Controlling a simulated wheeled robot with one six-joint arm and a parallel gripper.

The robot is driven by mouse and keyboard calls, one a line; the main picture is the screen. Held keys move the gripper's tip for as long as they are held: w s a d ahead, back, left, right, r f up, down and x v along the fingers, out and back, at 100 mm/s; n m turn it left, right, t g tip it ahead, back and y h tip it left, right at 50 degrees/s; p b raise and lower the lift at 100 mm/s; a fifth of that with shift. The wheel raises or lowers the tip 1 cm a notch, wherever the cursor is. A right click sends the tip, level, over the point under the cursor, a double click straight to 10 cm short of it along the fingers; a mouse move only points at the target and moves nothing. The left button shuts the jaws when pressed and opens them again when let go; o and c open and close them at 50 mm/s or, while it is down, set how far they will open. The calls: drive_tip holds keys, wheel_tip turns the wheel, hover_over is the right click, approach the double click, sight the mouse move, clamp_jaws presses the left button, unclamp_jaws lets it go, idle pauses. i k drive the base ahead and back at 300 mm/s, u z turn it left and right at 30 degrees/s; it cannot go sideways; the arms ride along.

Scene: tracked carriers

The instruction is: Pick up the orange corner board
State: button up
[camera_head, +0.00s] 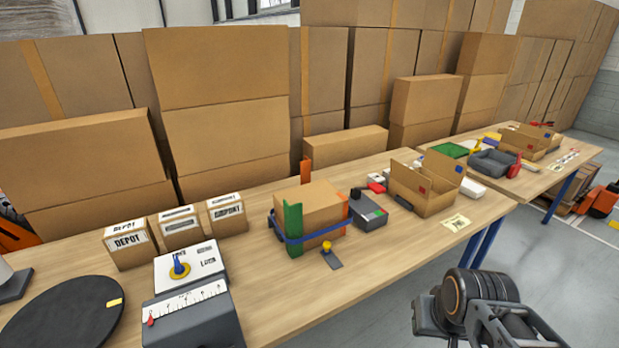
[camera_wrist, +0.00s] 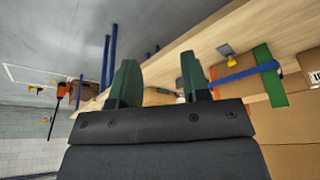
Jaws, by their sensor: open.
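A cardboard box (camera_head: 310,207) stands on the near table with a blue strap (camera_head: 310,236) around it. One orange corner board (camera_head: 306,171) stands upright at its back left corner, partly hidden behind the box. More orange shows at its right corner (camera_head: 344,205). A green corner board (camera_head: 293,230) stands at the front left corner and shows in the wrist view (camera_wrist: 271,76).
A grey device (camera_head: 368,211) sits right of the box, and a yellow-knobbed piece (camera_head: 328,254) in front. An open carton (camera_head: 424,184) stands further right. Small labelled boxes (camera_head: 130,245) and a scale device (camera_head: 190,310) are left. Stacked cartons (camera_head: 222,120) line the back.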

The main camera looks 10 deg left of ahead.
sight(306, 165)
drive_tip(key=u, duration=0.35)
drive_tip(key=i, duration=0.6)
drive_tip(key=u, duration=3.45)
drive_tip(key=k, duration=0.95)
drive_tip(key=z, duration=1.6)
drive_tip(key=i, duration=0.5)
drive_tip(key=z, duration=0.05)
